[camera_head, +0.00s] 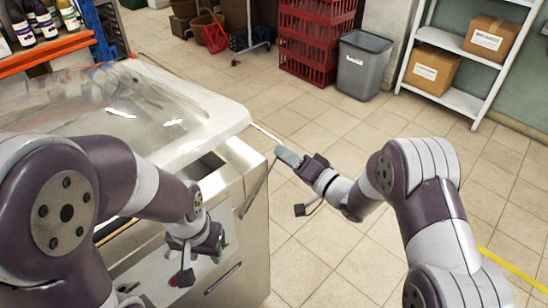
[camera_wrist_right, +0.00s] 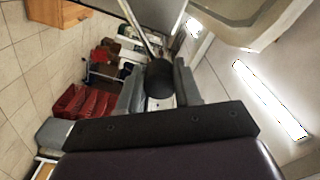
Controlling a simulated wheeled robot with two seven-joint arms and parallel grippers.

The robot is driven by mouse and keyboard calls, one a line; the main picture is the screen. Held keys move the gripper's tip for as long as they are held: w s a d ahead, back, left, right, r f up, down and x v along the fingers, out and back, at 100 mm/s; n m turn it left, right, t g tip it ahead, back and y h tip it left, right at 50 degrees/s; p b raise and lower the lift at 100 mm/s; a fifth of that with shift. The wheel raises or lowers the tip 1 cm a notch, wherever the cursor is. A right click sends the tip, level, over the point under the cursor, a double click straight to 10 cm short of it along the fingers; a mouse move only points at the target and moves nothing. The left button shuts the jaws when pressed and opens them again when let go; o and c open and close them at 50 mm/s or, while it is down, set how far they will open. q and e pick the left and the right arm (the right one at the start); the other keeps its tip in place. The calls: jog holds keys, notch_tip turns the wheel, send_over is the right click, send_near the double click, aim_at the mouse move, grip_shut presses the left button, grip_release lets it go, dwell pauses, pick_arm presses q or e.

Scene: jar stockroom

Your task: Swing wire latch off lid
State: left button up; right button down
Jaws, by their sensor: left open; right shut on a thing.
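A steel machine (camera_head: 235,190) stands at the left in the head view under a wide, clear, pale-rimmed lid (camera_head: 215,128), which looks closed. Thin metal rods (camera_head: 262,187) run from the machine's right side towards my right gripper (camera_head: 287,157). In the right wrist view, the right gripper (camera_wrist_right: 160,85) is shut on a black grip (camera_wrist_right: 160,78), with a thin metal rod (camera_wrist_right: 137,25) running up from it. The lid's rounded edge (camera_wrist_right: 248,43) shows at upper right there. My left gripper (camera_head: 192,258) is open before the machine's front; its fingers are partly hidden.
Red crates (camera_head: 312,45), a grey bin (camera_head: 363,65) and a shelf with cardboard boxes (camera_head: 432,68) stand at the back. An orange rack with bottles (camera_head: 45,50) is at upper left. Tiled floor (camera_head: 315,240) is clear right of the machine.

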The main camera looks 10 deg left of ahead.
jog(key=w+d+f+m+b, duration=0.3)
jog(key=w+f+m, duration=0.1)
jog(key=f, duration=0.6)
jog(key=shift+d+m, duration=0.15)
jog(key=shift+m, duration=0.45)
jog(key=c, duration=0.8)
grip_release()
jog(key=shift+w, duration=0.1)
jog(key=v, duration=1.2)
jog(key=shift+s+d+b, duration=0.25)
jog(key=shift+d+b, duration=0.05)
jog(key=shift+b, duration=0.05)
